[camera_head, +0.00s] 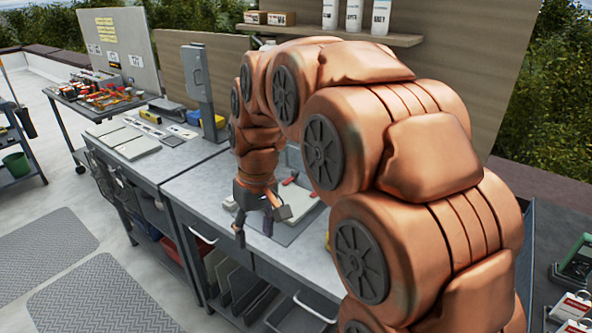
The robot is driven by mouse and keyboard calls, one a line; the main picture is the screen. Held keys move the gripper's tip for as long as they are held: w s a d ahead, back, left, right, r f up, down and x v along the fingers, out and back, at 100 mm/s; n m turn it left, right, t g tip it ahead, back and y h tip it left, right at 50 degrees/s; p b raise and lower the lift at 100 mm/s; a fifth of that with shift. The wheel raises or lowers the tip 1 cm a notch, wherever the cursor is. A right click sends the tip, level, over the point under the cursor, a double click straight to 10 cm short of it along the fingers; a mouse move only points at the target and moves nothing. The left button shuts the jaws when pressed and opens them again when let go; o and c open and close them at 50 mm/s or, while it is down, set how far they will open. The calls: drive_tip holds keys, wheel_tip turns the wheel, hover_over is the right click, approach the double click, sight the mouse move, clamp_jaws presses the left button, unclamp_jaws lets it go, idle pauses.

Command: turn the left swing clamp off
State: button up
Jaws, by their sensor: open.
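My copper arm reaches over the workbench (215,180), and my dark gripper (254,231) hangs pointing down, open, near the bench's front edge. Its fingers are apart with nothing seen between them. A grey plate (293,229) lies on the bench beside and behind the gripper. A small red part (290,180) and another red bit (313,194) show just right of my wrist; they may belong to clamps, but they are too small to tell. I cannot make out the left swing clamp; my arm and gripper cover much of that area.
A grey upright post (200,90) stands on the bench left of my arm. Flat grey panels (138,147) lie farther left. A shelf (330,35) with boxes and white bottles is above. Another table (105,105) with small parts stands at the back left. Open floor lies front left.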

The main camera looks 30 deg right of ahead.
drive_tip(key=w+d, duration=0.5)
drive_tip(key=w, duration=0.5)
drive_tip(key=n+t, duration=0.1)
drive_tip(key=t, duration=0.3)
approach(295, 171)
drive_tip(key=f, duration=0.1)
drive_tip(key=shift+h, duration=0.3)
drive_tip(key=p+x, duration=0.1)
drive_tip(key=x, duration=0.3)
drive_tip(key=p+x, duration=0.1)
drive_tip(key=x, duration=0.2)
drive_tip(key=shift+w+a+f, duration=0.25)
drive_tip(key=shift+w+f, duration=0.05)
drive_tip(key=shift+f, duration=0.05)
drive_tip(key=shift+c, duration=0.2)
clamp_jaws()
